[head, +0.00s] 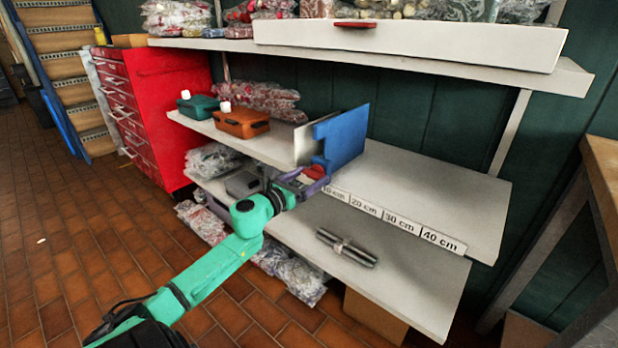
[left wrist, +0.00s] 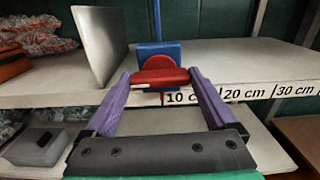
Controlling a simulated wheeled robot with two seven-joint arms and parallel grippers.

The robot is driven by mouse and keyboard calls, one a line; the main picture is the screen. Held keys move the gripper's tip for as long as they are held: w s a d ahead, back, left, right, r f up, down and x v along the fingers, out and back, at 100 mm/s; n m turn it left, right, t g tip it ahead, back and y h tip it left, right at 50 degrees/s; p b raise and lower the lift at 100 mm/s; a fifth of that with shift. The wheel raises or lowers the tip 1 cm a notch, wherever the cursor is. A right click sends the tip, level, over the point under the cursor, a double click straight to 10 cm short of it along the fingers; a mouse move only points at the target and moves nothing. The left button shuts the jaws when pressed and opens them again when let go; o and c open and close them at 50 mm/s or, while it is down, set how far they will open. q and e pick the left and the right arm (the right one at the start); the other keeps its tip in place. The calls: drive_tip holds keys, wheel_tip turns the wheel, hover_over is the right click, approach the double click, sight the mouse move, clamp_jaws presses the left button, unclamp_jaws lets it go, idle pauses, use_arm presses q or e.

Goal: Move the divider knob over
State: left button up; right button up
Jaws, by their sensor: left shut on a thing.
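The blue divider (head: 346,138) stands upright on the middle shelf, with a thin grey plate (head: 305,145) at its left. Its red knob (head: 314,172) is at the shelf's front edge; it also shows in the left wrist view (left wrist: 160,77). My left gripper (head: 306,182) reaches in from the front. Its purple fingers (left wrist: 162,80) are on both sides of the red knob, shut on it. A thin red pointer (left wrist: 162,99) below the knob is just left of the "10 cm" mark. My right gripper is not in view.
The scale strip (head: 400,219) along the shelf edge runs to 40 cm on the right. The shelf right of the divider (head: 430,185) is clear. An orange box (head: 241,122) and a teal box (head: 198,107) stand left. A metal cylinder (head: 347,247) lies on the lower shelf.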

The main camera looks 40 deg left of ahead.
use_arm(q)
drive_tip(key=shift+r+n+p, duration=0.1)
drive_tip(key=shift+n+p, duration=0.35)
drive_tip(key=shift+n, duration=0.25)
drive_tip(key=n+p, duration=0.4)
drive_tip(key=n, duration=0.3)
drive_tip(key=shift+n+p, duration=0.3)
drive_tip(key=shift+n, duration=0.1)
drive_tip(key=n+p, duration=0.4)
drive_tip(key=n, duration=0.3)
drive_tip(key=shift+p, duration=0.3)
drive_tip(key=shift+f+n+p, duration=0.2)
drive_tip(key=shift+n+p, duration=0.1)
drive_tip(key=shift+n, duration=0.5)
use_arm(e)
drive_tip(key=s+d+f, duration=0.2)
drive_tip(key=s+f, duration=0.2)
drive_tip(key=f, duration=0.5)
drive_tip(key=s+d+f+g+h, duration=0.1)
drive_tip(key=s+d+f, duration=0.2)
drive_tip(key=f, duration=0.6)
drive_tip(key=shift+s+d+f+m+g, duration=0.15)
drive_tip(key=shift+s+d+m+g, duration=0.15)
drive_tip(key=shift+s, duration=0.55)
use_arm(q)
drive_tip(key=o, duration=1.1)
drive_tip(key=shift+c, duration=0.2)
drive_tip(key=shift+a, duration=0.1)
